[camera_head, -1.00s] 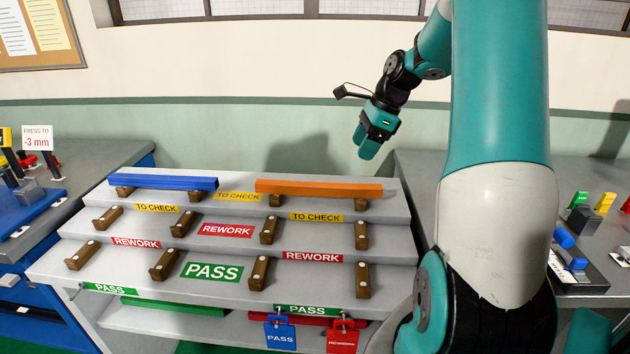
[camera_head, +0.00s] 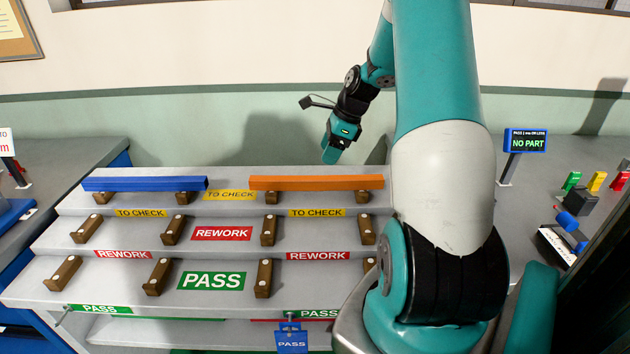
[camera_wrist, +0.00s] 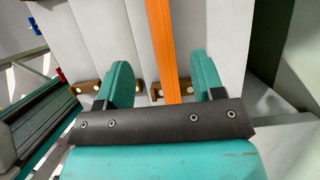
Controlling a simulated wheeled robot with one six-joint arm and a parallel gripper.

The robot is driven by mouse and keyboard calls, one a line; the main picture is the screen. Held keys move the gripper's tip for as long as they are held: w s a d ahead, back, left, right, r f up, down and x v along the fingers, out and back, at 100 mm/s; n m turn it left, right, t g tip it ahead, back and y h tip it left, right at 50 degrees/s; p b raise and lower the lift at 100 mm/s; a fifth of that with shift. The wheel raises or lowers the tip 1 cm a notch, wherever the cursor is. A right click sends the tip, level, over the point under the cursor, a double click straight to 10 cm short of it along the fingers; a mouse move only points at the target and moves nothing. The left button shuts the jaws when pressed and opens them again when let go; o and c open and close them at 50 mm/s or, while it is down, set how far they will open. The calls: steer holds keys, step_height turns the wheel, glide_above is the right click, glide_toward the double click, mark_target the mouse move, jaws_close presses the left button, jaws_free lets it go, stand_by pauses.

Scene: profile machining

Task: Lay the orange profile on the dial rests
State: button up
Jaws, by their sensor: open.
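The orange profile (camera_head: 316,182) lies across two wooden rests on the top right step of the rack, on the TO CHECK level. My gripper (camera_head: 331,158) is above and behind it in the head view, apart from it. In the wrist view the two teal fingers (camera_wrist: 164,85) are spread, and the orange profile (camera_wrist: 162,45) runs lengthwise in the picture between them, nearer the right finger; I cannot tell its depth from them. I cannot make out the dial rests.
A blue profile (camera_head: 145,184) lies on the top left rests. The grey stepped rack (camera_head: 330,235) has empty wooden rests on the REWORK and PASS steps. A dark edge fills the lower right corner.

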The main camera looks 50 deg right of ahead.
mark_target(317, 178)
steer(key=x, duration=0.4)
steer(key=shift+f+p, duration=0.2)
steer(key=shift+p, duration=0.1)
steer(key=shift+d+p+x, duration=0.2)
steer(key=shift+p+x, duration=0.7)
steer(key=shift+x, duration=1.75)
steer(key=c, duration=1.1)
jaws_close()
